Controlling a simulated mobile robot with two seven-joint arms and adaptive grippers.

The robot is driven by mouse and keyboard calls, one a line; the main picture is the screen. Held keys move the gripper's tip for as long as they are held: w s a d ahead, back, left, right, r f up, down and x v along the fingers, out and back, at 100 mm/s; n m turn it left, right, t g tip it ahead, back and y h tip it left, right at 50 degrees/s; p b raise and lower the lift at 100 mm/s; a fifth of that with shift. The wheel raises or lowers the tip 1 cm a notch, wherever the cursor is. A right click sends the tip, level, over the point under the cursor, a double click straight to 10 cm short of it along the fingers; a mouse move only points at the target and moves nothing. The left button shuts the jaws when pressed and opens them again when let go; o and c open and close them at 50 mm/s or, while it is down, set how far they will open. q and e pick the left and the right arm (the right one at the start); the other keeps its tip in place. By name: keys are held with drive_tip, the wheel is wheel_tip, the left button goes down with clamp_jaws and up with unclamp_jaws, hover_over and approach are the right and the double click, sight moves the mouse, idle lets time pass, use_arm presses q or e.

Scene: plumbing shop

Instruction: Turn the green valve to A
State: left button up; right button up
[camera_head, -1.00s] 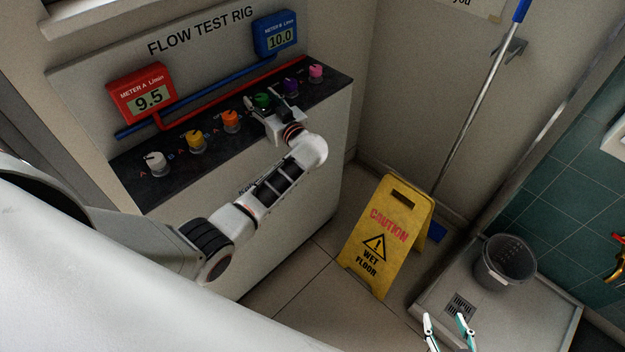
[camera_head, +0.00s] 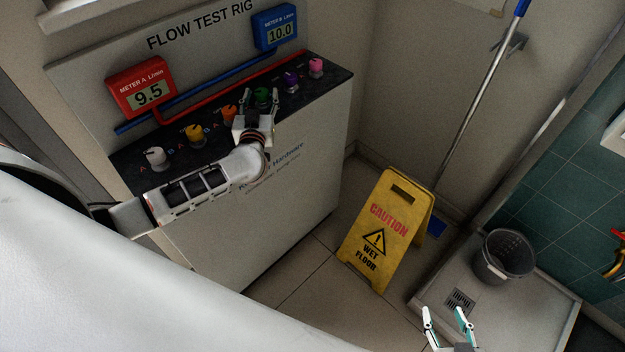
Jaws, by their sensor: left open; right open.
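The green valve (camera_head: 262,95) is a small knob on the dark top of the flow test rig (camera_head: 180,141), between the orange and purple knobs. My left gripper (camera_head: 260,102) is open just in front of the green valve, with one finger to each side of it in the picture. I cannot tell whether the fingers touch it. The letters beside the green valve are hidden or too small to read. My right gripper (camera_head: 446,318) is open and empty at the bottom edge, over the floor area far from the rig.
White (camera_head: 156,158), yellow (camera_head: 194,134), orange (camera_head: 229,113), purple (camera_head: 290,82) and pink (camera_head: 316,66) knobs share the rig top. Red meter A (camera_head: 141,87) reads 9.5; blue meter B (camera_head: 275,28) reads 10.0. A yellow caution sign (camera_head: 388,230) and grey bucket (camera_head: 503,256) stand right.

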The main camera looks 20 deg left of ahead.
use_arm(q)
drive_tip(key=v, duration=0.6)
drive_tip(key=shift+s+d, duration=0.2)
drive_tip(key=shift+s, duration=0.05)
drive_tip(key=s+d+f+m+h+b, duration=0.1)
drive_tip(key=s+d+f+m+h, duration=0.1)
drive_tip(key=d, duration=0.4)
drive_tip(key=s+d+f+m+t+h+b, duration=0.1)
drive_tip(key=s+d+f+m+h+b, duration=0.1)
drive_tip(key=s+d+h, duration=0.3)
drive_tip(key=s+d+f+m+t+h+b, duration=0.1)
drive_tip(key=s+d+f+m+h, duration=0.2)
drive_tip(key=d, duration=0.6)
drive_tip(key=shift+s+m+h+b, duration=0.3)
drive_tip(key=shift+s+h+b, duration=0.1)
drive_tip(key=shift+h, duration=0.5)
drive_tip(key=shift+d+f, duration=0.1)
drive_tip(key=shift+d, duration=0.05)
